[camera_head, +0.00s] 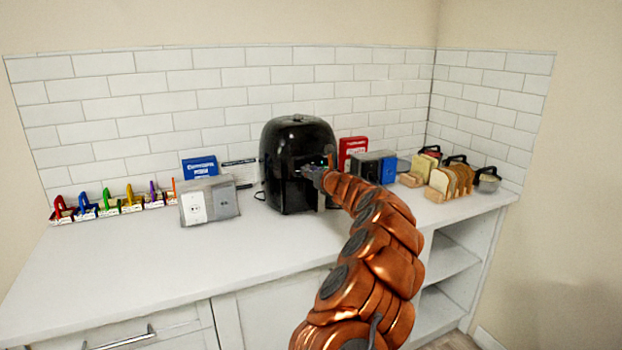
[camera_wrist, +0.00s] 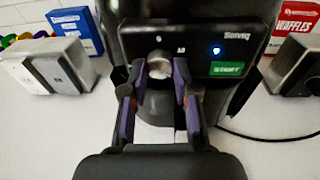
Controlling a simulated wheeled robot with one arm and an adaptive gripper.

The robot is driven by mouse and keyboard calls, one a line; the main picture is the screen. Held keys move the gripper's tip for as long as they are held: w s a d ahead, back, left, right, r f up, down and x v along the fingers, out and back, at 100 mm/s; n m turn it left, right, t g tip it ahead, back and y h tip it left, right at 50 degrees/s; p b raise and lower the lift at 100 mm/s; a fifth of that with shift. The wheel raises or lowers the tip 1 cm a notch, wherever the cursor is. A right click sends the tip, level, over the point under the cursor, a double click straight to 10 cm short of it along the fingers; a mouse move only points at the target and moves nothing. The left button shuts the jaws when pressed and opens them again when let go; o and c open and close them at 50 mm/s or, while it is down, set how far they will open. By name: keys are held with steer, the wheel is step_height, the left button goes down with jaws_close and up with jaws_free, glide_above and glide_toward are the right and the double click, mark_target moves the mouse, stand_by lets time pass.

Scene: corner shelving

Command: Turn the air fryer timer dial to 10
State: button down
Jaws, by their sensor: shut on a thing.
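The black air fryer (camera_head: 290,150) stands on the counter against the tiled wall, and its front panel shows in the wrist view (camera_wrist: 235,40). In the head view my gripper (camera_head: 318,174) reaches the fryer's front.
The panel has a blue light (camera_wrist: 216,50) and a green START button (camera_wrist: 227,69) right of the dial. The front left counter is clear.

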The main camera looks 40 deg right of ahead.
steer(key=shift+n+g+h+b, duration=0.2)
steer(key=shift+n+h+b, duration=0.35)
steer(key=shift+n+b, duration=2.1)
steer(key=shift+n+g+h+b, duration=0.2)
steer(key=shift+n+h+b, duration=0.35)
steer(key=shift+n+b, duration=2.05)
steer(key=shift+r+n+p, duration=0.1)
steer(key=shift+n+p, duration=0.2)
steer(key=shift+n, duration=0.25)
steer(key=c, duration=0.9)
jaws_free()
steer(key=shift+o, duration=0.2)
steer(key=shift+s+a, duration=0.1)
